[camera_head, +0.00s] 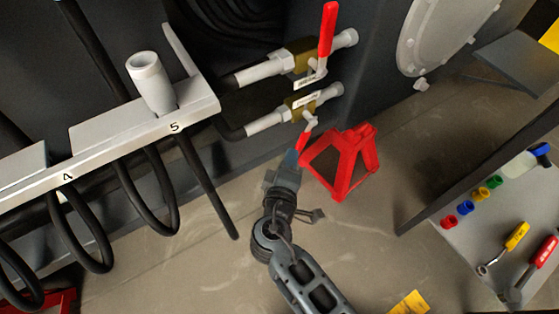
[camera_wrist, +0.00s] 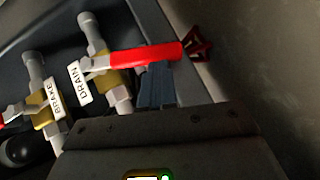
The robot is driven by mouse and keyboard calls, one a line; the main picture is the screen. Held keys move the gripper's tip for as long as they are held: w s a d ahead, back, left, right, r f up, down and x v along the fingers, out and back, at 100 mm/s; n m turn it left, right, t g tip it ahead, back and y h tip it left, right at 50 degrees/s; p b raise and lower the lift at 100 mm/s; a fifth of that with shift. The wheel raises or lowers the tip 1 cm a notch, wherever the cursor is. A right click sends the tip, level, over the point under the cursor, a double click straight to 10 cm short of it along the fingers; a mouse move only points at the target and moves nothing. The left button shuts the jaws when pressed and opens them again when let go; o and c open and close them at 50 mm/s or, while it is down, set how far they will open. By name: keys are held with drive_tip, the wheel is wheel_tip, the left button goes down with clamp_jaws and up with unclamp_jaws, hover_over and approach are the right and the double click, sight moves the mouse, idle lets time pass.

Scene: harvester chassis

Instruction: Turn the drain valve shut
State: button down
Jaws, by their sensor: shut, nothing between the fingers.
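The drain valve has a brass body (camera_head: 299,102) and is the lower of two valves in the head view. Its white DRAIN label (camera_wrist: 78,82) reads clearly in the wrist view. Its red lever (camera_wrist: 146,55) points right there, across the pipe; in the head view the lever (camera_head: 304,139) points down. My gripper (camera_head: 292,157) is shut and empty, close to the lever's lower end. In the wrist view the blue-grey fingers (camera_wrist: 156,86) lie just below the lever, beside it. I cannot tell whether they touch it.
The brake valve, labelled BRAKE (camera_wrist: 57,98), sits alongside; its red lever (camera_head: 327,28) points up. A red stand (camera_head: 345,165) is just right of my gripper. A numbered bracket (camera_head: 200,104) with hoses is at left. A tool tray (camera_head: 470,235) is at right. Floor below is mostly clear.

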drive_tip(key=shift+w+d+f+n+t+b, duration=0.15)
drive_tip(key=shift+w+d+f+b, duration=0.4)
drive_tip(key=shift+b, duration=0.3)
drive_tip(key=shift+w+d+f+n+t+b, duration=0.15)
drive_tip(key=shift+w+d+f+b, duration=0.2)
drive_tip(key=shift+d+b, duration=0.4)
drive_tip(key=shift+f, duration=0.1)
